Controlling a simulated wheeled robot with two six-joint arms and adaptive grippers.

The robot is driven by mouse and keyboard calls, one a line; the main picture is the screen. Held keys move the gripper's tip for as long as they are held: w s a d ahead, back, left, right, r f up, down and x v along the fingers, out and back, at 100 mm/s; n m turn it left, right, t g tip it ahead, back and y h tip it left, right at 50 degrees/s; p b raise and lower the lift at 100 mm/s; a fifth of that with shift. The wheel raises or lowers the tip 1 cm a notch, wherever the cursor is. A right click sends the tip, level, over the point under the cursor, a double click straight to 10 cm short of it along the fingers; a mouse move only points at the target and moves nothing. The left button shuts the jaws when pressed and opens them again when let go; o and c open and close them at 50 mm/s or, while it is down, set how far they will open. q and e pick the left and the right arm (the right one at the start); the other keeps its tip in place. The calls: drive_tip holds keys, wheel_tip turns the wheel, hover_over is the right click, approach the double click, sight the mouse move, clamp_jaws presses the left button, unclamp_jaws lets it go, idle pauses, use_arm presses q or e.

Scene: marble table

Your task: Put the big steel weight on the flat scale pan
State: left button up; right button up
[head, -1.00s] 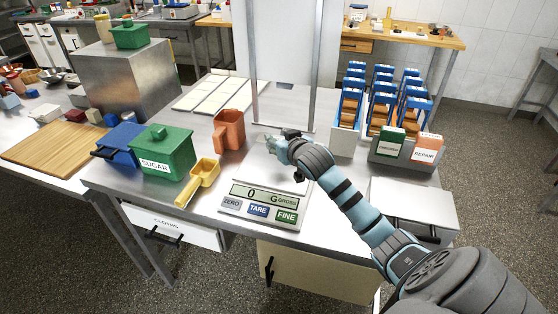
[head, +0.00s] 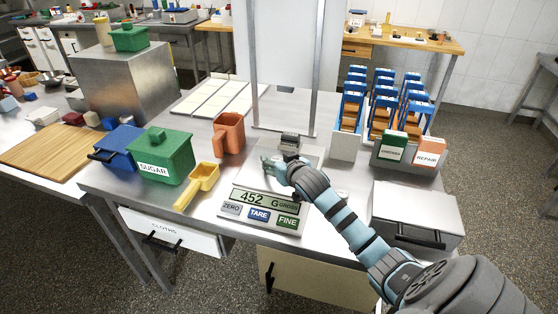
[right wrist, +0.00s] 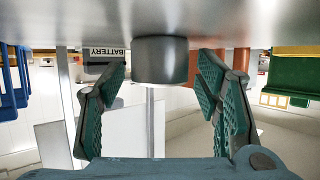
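The big steel weight (right wrist: 160,60) is a dark grey cylinder in the right wrist view, which looks upside down. Its base meets the flat grey scale pan (right wrist: 240,18). In the head view my gripper hides it. My right gripper (head: 273,163) is low over the pan. Its green fingers stand either side of the weight with a narrow gap on each side, so it is open. The scale display (head: 263,198) reads 452 G gross. My left gripper is not in view.
A yellow scoop (head: 203,180), a green SUGAR box (head: 163,160) and an orange jug (head: 229,135) stand left of the scale. Blue racks (head: 385,105) stand at the right. A box labelled BATTERY (right wrist: 103,53) and upright posts stand behind the pan.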

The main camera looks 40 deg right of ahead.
drive_tip(key=shift+r, duration=0.15)
drive_tip(key=shift+s+a+r, duration=0.1)
drive_tip(key=shift+s, duration=0.25)
drive_tip(key=p+v, duration=0.3)
drive_tip(key=v, duration=0.8)
drive_tip(key=shift+s+r, duration=0.1)
drive_tip(key=shift+r, duration=0.05)
